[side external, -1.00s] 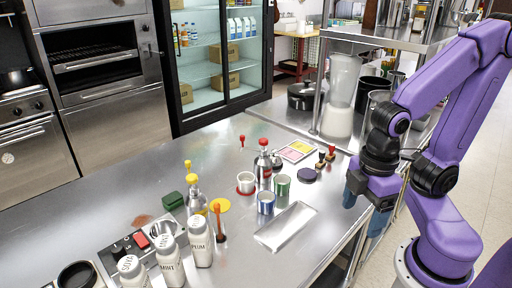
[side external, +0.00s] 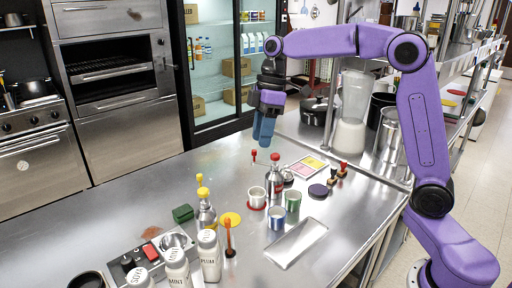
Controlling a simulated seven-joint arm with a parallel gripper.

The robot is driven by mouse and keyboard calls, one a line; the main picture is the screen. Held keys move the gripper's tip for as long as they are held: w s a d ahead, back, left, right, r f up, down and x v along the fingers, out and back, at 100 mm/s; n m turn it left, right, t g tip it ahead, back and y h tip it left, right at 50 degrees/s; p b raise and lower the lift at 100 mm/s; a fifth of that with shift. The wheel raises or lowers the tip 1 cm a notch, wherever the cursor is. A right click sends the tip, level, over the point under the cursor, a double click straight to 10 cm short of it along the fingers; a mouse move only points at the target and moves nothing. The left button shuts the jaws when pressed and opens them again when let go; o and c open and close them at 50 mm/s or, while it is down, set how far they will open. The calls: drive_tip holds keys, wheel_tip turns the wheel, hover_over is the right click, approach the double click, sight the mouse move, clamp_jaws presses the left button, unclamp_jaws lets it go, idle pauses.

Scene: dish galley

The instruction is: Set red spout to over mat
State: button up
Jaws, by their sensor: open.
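A metal bottle with a red top (side external: 274,182) stands upright on the steel counter; it looks like the red spout's dispenser, but which way its spout points is too small to tell. Which mat is meant, I cannot tell. My gripper (side external: 263,132) hangs fingers down, open and empty, above the counter's far side. It is apart from the bottle, above and behind it.
A thin red-knobbed stick (side external: 254,156) stands below my gripper. A yellow-topped bottle (side external: 204,210), blue can (side external: 277,218), green can (side external: 292,200) and dark disc (side external: 318,191) stand around the mats. A metal tray (side external: 297,243) lies in front. The counter's far left is clear.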

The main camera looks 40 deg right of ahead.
drive_tip(key=w+d+r+n+t+y, duration=0.1)
drive_tip(key=w+d, duration=0.5)
drive_tip(key=d, duration=0.3)
drive_tip(key=w+d+r+t, duration=0.1)
drive_tip(key=w+d, duration=0.5)
drive_tip(key=d, duration=0.2)
drive_tip(key=x, duration=1.7)
drive_tip(key=shift+s+a+r, duration=0.1)
drive_tip(key=shift+a, duration=0.05)
drive_tip(key=shift+y, duration=0.3)
clamp_jaws()
